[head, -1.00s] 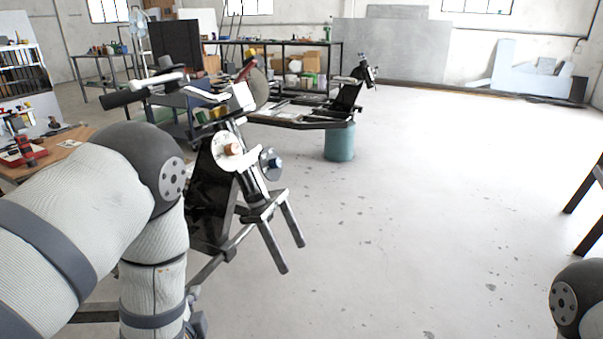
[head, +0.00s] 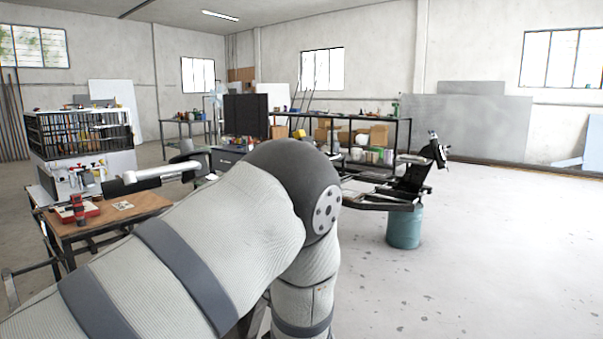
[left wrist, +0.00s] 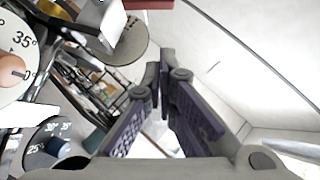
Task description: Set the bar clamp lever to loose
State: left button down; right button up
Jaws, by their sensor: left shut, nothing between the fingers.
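My left gripper (left wrist: 165,75) is in the middle of the left wrist view, its purple-padded fingers shut and empty. A dial with a 35° mark (left wrist: 14,50) and a copper-coloured knob is at the left edge of that view. A darker dial (left wrist: 45,150) with degree marks lies below it. A pale metal block (left wrist: 98,22) and a dark red part (left wrist: 148,4) are near the top, apart from the fingertips. I cannot tell which part is the bar clamp lever. In the head view, a silver bar with a black grip (head: 150,178) shows, but my left arm hides most of the device.
A wooden-topped table (head: 140,206) stands at the left, with a rack (head: 82,130) behind it. A teal drum (head: 404,228) stands by another dark metal device (head: 412,180). Shelving (head: 370,130) is at the back. The floor at the right is clear.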

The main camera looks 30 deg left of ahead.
pick_arm(q)
jog(key=s+a+r+x, duration=0.1)
jog(key=s+x, duration=0.1)
jog(key=x, duration=1)
jog(key=shift+w+a+r+p, duration=0.3)
jog(key=shift+a+r+p, duration=0.1)
jog(key=shift+p, duration=0.05)
pick_arm(e)
jog(key=shift+w+r+t, duration=0.3)
jog(key=shift+w+r, duration=0.25)
jog(key=shift+w, duration=0.05)
pick_arm(q)
jog(key=shift+w, duration=0.1)
pick_arm(e)
jog(key=shift+s+f, duration=0.1)
